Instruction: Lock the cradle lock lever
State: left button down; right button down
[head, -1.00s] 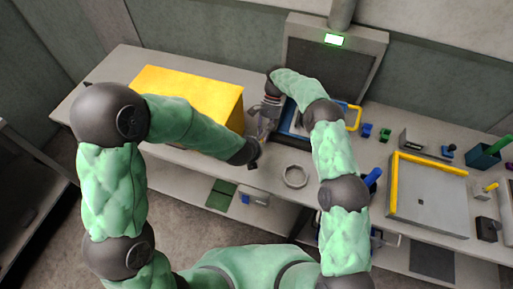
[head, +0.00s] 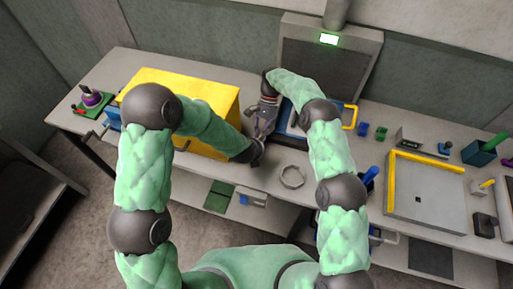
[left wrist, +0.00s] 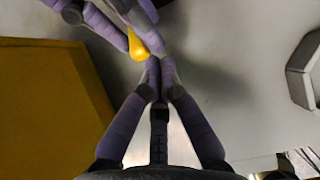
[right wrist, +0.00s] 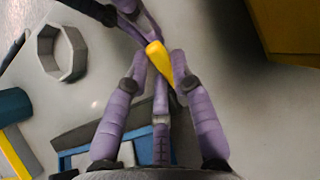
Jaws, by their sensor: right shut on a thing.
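My right gripper (right wrist: 160,70) is shut on a small yellow piece (right wrist: 159,58), which sticks out between its fingertips. The piece also shows in the left wrist view (left wrist: 138,46). My left gripper (left wrist: 159,66) has its fingertips together with nothing visible between them, close beside the yellow piece. In the head view the two grippers meet tip to tip above the bench, right of the yellow box, where their fingers are too small to tell apart. I cannot make out the cradle or its lock lever with certainty.
A large yellow box (head: 180,92) stands left of the grippers. A grey ring (head: 292,177) lies on the bench in front. A blue-framed unit with a yellow handle (head: 352,117) is close on the right. A grey tray (head: 425,200) with a yellow bar lies further right.

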jog(key=shift+w, duration=0.1)
pick_arm(q)
jog(key=shift+w+d+r, duration=0.15)
jog(key=shift+w+r, duration=0.4)
jog(key=shift+r, duration=0.25)
jog(key=shift+w+r, duration=0.1)
pick_arm(e)
jog(key=c, duration=1)
grip_release()
jog(key=shift+c, duration=0.2)
pick_arm(q)
jog(key=shift+f, duration=0.2)
